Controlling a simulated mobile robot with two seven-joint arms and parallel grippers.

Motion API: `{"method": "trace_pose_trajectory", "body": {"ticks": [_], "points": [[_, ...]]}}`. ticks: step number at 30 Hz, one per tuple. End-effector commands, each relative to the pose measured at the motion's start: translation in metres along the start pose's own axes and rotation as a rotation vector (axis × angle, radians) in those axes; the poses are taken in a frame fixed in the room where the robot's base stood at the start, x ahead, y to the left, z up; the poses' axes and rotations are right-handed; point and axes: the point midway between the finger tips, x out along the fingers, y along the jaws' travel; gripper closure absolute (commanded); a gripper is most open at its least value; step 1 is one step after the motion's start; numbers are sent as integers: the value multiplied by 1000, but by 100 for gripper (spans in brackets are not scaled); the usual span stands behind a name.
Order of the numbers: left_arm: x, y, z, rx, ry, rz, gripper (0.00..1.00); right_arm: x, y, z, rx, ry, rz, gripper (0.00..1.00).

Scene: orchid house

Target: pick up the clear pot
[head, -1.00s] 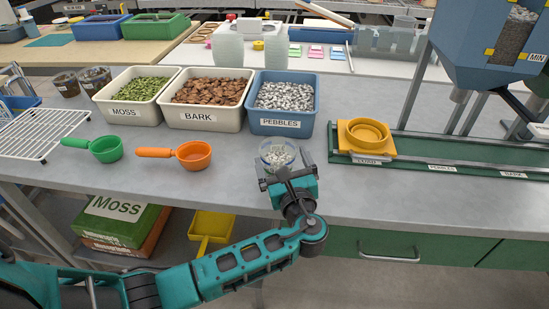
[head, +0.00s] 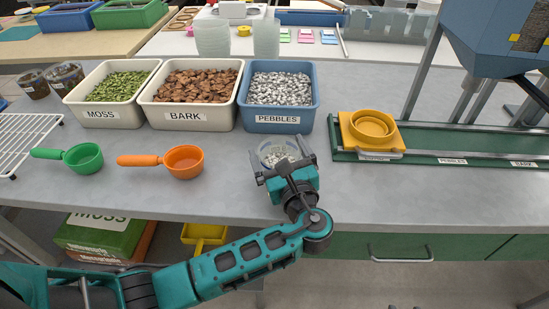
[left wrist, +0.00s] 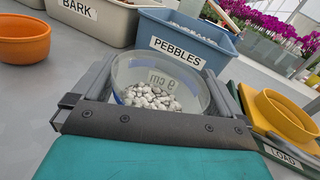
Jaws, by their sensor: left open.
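The clear pot (head: 274,151) stands on the grey bench in front of the pebbles bin, with white pebbles in its bottom. My left gripper (head: 283,157) is open, with one finger on each side of the pot. In the left wrist view the left gripper (left wrist: 160,90) has its fingers beside the pot wall; I cannot tell whether they touch it. My right gripper is not in view.
The blue pebbles bin (head: 282,122) stands close behind the pot. The yellow pot holder (head: 372,130) is on the green rail at right. An orange scoop (head: 184,162) and a green scoop (head: 84,158) lie at left. Bare bench lies between the orange scoop and the pot.

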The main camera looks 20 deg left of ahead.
Motion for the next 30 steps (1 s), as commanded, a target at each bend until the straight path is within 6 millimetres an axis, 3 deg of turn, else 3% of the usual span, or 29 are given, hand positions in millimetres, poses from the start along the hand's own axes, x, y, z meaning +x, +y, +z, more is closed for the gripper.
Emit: {"method": "trace_pose_trajectory", "body": {"ticks": [12, 24, 30], "points": [[-3, -1, 0, 0, 0, 0, 1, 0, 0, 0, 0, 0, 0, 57], [-3, -1, 0, 0, 1, 0, 38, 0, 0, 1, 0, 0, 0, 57], [-3, -1, 0, -1, 0, 0, 39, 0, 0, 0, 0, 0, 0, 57]]}}
